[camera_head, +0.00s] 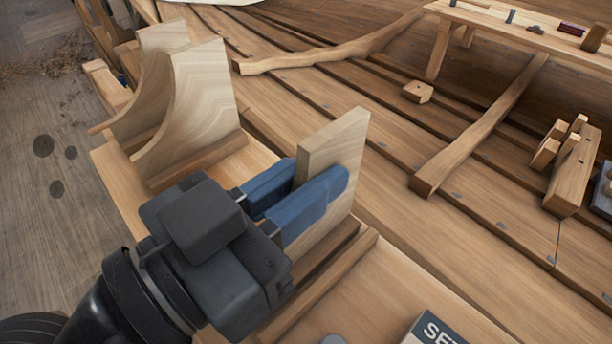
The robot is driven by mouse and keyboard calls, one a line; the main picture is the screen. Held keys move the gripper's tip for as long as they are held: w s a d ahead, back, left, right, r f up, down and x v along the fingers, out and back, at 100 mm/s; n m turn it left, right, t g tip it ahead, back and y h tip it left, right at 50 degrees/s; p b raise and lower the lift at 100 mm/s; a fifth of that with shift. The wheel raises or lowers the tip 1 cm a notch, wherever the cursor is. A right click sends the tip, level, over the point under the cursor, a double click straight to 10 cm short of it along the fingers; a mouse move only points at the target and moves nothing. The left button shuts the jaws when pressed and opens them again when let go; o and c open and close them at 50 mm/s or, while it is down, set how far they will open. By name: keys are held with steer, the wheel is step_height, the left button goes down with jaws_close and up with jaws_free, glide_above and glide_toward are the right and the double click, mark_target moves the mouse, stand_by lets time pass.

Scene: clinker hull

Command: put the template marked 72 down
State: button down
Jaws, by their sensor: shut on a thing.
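My gripper (318,178) is shut on a flat, pale wooden template (340,136), with one blue finger on each broad face. The template is upright, and its top corner sticks up past the fingers. Its lower part comes down by the wooden rails (328,283) on a light wooden board (392,292). I cannot tell whether its bottom edge touches the board or sits between the rails, as my gripper hides part of it. No number shows on it, so I cannot confirm the 72.
Two curved templates (203,92) stand upright at the left end of the board. A sign reading "SE" and part of another letter (432,330) is at the board's front right. Hull planks with ribs (480,130), a small wooden block (417,91) and a bench (530,30) lie beyond.

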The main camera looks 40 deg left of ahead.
steer(key=c, duration=1.1)
jaws_free()
steer(key=s+b, duration=0.1)
steer(key=s, duration=1.1)
steer(key=shift+a+b, duration=0.4)
steer(key=shift+a, duration=0.05)
steer(key=shift+r, duration=0.1)
